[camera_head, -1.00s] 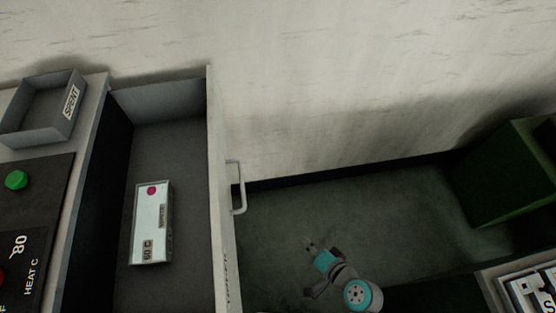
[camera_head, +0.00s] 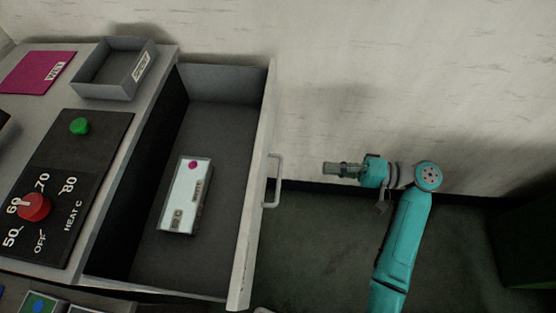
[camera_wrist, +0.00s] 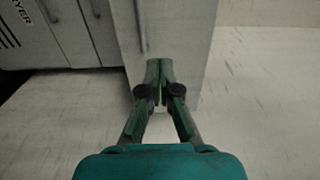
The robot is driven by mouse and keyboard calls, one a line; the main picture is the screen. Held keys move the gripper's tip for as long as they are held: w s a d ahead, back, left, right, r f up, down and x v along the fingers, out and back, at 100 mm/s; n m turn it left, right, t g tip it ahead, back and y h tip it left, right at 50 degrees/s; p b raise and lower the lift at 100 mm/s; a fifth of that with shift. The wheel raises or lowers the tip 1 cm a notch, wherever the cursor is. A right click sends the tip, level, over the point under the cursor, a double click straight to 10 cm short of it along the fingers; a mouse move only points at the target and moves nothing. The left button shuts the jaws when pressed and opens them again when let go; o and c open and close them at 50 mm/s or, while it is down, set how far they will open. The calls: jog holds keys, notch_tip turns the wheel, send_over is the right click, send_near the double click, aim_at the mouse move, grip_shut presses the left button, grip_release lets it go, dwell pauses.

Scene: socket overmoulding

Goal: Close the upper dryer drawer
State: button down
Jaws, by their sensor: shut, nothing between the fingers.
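The upper dryer drawer (camera_head: 248,200) stands pulled out to the right of the dryer body. Its front has a pale bar handle (camera_head: 275,181). A white box with a pink dot (camera_head: 186,196) lies inside the drawer. My gripper (camera_head: 327,169) is to the right of the handle, apart from it, and points left toward the drawer front. In the wrist view my gripper (camera_wrist: 161,68) is shut and empty, with the drawer front (camera_wrist: 185,35) ahead of the fingertips. The handle (camera_wrist: 141,28) shows there just left of the fingers.
The dryer top (camera_head: 160,75) carries a grey SPENT tray (camera_head: 112,88) and a magenta WET mat (camera_head: 32,72). A control panel has a red heat knob (camera_head: 33,207) and a green button (camera_head: 79,126). A wall (camera_head: 400,70) runs behind. Floor right of the drawer is clear.

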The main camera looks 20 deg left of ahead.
send_near(266, 161)
jog(key=x, duration=0.7)
jog(key=shift+s+a+r, duration=0.1)
jog(key=shift+s+r, duration=0.05)
jog(key=shift+r, duration=0.05)
jog(key=x, duration=2.7)
jog(key=shift+s, duration=0.3)
jog(key=shift+s+a, duration=0.1)
jog(key=shift+a, duration=0.2)
jog(key=shift+a+r, duration=0.1)
